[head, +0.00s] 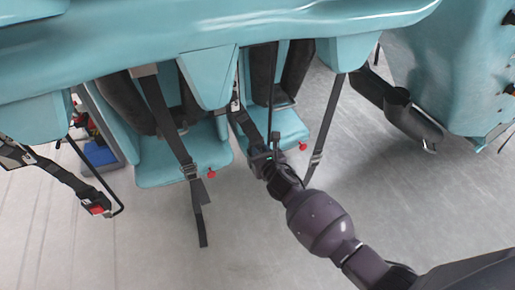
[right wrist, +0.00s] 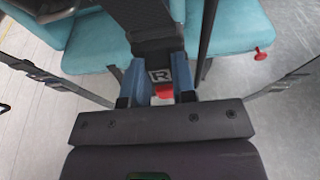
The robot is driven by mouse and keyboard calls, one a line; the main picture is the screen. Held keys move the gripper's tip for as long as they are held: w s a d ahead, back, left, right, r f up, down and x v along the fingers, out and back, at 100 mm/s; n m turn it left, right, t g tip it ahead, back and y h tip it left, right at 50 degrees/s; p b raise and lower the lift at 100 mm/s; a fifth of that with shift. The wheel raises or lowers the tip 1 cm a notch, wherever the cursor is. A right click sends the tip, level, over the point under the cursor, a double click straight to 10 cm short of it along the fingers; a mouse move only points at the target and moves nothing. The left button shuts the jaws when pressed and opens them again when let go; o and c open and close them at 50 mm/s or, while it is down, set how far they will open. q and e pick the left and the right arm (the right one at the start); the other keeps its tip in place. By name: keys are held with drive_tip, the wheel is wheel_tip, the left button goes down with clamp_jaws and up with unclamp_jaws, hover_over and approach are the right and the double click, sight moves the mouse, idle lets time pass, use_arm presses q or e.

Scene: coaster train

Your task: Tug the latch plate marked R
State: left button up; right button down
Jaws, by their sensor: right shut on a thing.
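The latch plate marked R (right wrist: 159,76) is at the end of a dark strap (right wrist: 148,22), with a small red piece below the letter. My right gripper (right wrist: 160,84) is shut on the latch plate, one blue finger on each side of it. In the head view my right gripper (head: 264,160) is in front of a teal seat, at the lower end of a dark strap; the plate itself is too small to make out there. My left gripper is not in view.
Teal seats (head: 178,160) hang in a row, with loose dark straps (head: 201,224) and thin rods around them. A red knob (right wrist: 260,53) sticks out from the seat at the right. A buckle with a red button (head: 96,207) hangs at the left. The grey floor (head: 400,200) is clear.

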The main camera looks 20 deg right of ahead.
drive_tip(key=shift+r, duration=0.2)
idle(0.4)
drive_tip(key=c, duration=0.9)
unclamp_jaws()
drive_tip(key=shift+o, duration=0.2)
drive_tip(key=p+v, duration=0.3)
drive_tip(key=v, duration=0.7)
drive_tip(key=shift+s, duration=0.4)
